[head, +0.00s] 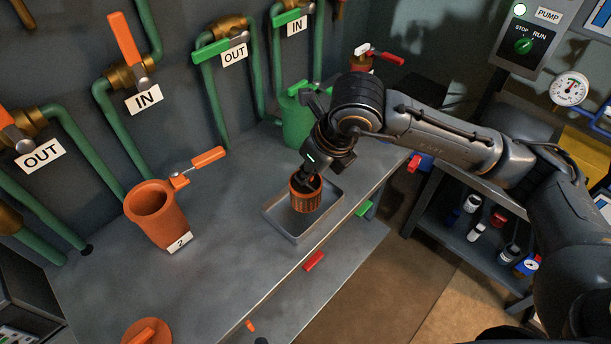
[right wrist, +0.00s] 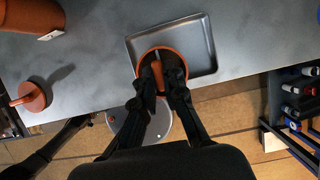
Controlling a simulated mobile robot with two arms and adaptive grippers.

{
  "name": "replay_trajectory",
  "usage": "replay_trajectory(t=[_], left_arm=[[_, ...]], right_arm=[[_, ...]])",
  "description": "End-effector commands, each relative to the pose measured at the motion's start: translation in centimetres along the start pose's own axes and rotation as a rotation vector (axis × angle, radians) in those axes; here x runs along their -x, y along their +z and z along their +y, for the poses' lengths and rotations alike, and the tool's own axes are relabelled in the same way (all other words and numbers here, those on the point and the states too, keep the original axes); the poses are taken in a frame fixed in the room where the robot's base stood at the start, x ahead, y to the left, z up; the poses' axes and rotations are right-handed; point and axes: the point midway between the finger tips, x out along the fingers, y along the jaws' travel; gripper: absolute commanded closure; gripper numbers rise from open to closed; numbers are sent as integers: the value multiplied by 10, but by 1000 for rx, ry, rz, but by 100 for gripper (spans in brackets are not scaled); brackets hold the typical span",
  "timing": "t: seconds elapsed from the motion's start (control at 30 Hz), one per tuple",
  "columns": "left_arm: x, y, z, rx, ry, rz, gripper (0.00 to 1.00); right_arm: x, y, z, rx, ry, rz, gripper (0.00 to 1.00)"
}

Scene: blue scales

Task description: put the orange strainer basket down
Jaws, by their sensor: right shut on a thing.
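The orange strainer basket (head: 305,201) hangs upright from my right gripper (head: 308,178), over the shallow grey metal tray (head: 285,232) on the bench. In the right wrist view the basket's round orange rim (right wrist: 178,54) overlaps the tray's near-left edge, and the tray (right wrist: 212,50) reaches beyond it. My right gripper (right wrist: 160,84) is shut on the basket's middle post. I cannot tell whether the basket's bottom touches the tray. My left gripper does not clearly show.
An orange strainer pot (head: 160,217) labelled 2 stands open to the left; its orange lid (head: 147,332) lies near the front. A green pot (head: 297,120) stands behind my right arm. Green pipes with valves line the wall. Bare bench (head: 235,225) lies left of the tray.

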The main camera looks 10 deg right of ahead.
Motion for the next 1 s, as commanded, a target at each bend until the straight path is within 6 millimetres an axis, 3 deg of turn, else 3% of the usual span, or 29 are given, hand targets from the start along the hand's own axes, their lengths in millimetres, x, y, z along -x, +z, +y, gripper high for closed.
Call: replay_trajectory(t=[0.33, 0.5, 0.97, 1.0], left_arm=[[8, -1, 0, 0, 0, 0, 20], [11, -1, 0, 0, 1, 0, 20], [5, -2, 1, 0, 2, 1, 20], [6, -2, 1, -1, 2, 1, 20]], right_arm=[[-36, 8, -15, -1, 0, 1, 100], [-58, -2, -15, 0, 0, 0, 100], [-67, -5, -15, 1, 0, -3, 100], [-66, -5, -15, 1, 0, -2, 84]])
